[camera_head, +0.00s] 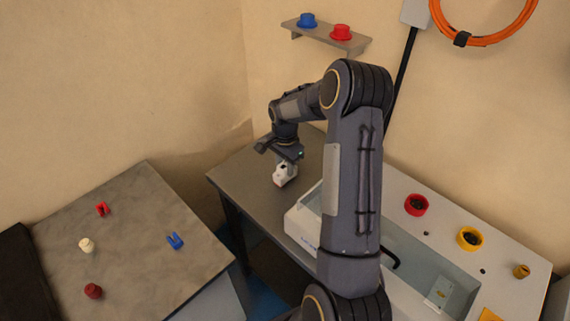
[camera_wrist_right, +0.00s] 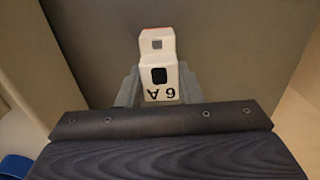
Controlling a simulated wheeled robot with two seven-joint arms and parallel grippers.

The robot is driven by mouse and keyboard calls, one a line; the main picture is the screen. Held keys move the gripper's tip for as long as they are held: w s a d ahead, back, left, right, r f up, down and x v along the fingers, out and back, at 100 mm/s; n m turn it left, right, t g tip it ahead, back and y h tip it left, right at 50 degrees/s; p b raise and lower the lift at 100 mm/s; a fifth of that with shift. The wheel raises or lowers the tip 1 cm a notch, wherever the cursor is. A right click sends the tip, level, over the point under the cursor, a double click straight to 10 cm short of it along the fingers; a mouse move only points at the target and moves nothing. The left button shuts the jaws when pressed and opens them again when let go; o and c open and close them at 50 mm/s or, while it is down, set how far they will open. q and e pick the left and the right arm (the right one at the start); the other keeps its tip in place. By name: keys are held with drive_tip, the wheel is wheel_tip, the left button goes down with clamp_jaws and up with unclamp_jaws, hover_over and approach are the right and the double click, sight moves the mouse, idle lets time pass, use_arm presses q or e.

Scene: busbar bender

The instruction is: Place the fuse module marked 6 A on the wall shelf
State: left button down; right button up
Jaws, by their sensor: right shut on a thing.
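Whether the module touches the table top cannot be told. The wall shelf (camera_head: 326,38) is at the top of the head view and holds a blue and a red round piece. My left gripper is not in view.
The grey table (camera_head: 237,178) is clear around the module. A white machine (camera_head: 302,226) with red (camera_head: 416,204) and yellow (camera_head: 469,238) rings stands at its right. Another table (camera_head: 135,225) at left carries several small red, blue and cream parts. An orange cable coil (camera_head: 528,30) hangs on the wall.

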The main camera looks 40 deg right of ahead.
drive_tip(key=o, duration=0.6)
drive_tip(key=shift+f, duration=0.2)
drive_tip(key=o, duration=0.5)
drive_tip(key=shift+r, duration=0.1)
drive_tip(key=shift+c, duration=0.2)
